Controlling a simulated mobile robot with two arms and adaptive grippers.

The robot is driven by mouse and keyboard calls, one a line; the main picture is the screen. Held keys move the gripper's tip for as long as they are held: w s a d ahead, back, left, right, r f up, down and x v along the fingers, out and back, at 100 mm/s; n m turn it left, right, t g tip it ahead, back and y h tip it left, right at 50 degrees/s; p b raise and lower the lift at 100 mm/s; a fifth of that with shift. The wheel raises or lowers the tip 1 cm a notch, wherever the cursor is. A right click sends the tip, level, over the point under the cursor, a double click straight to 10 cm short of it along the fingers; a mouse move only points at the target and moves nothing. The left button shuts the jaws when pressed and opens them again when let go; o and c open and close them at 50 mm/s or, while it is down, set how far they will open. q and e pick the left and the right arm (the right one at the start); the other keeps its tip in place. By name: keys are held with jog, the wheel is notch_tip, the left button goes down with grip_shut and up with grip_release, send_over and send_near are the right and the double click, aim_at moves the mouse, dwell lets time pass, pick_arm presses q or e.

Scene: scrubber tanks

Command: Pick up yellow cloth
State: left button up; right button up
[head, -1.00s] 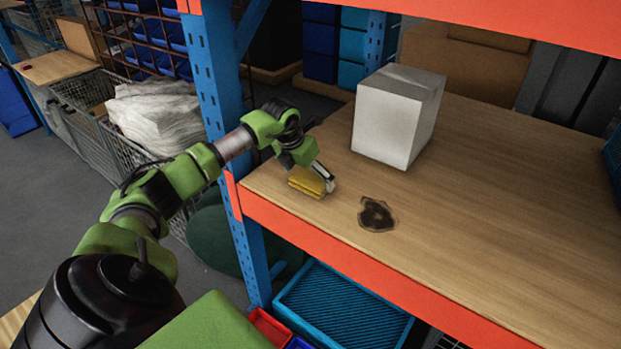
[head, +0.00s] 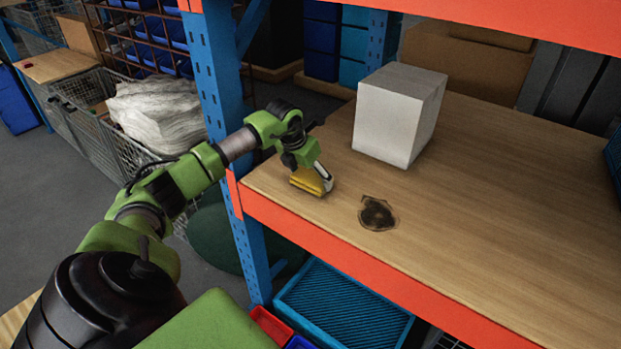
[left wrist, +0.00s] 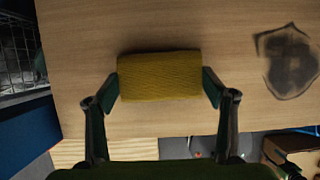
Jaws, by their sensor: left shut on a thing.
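The yellow cloth (head: 306,181) is a small folded block at the left end of the wooden shelf board (head: 480,210). My left gripper (head: 318,176) is at the cloth, over the board's front left corner. In the left wrist view the cloth (left wrist: 160,76) sits between the two fingertips of my left gripper (left wrist: 162,84), which are shut on its left and right sides. Whether the cloth still touches the board is hard to tell. My right gripper is not in view.
A dark stain (head: 377,213) lies on the board right of the cloth. A white box (head: 396,118) stands behind it. A blue upright post (head: 222,110) rises at the board's left end. Blue (head: 345,305) and red (head: 272,325) bins sit below.

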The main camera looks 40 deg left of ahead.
aim_at(313, 176)
pick_arm(q)
jog(key=shift+w+r, duration=0.1)
jog(key=shift+r, duration=0.2)
jog(key=b+v, duration=0.2)
jog(key=shift+w+r, duration=0.1)
jog(key=shift+r, duration=0.25)
jog(key=s+d+r+b, duration=0.5)
jog(key=s+r, duration=0.4)
jog(key=s, duration=0.3)
jog(key=shift+d+r, duration=0.2)
jog(key=shift+d, duration=0.7)
jog(key=shift+w, duration=0.1)
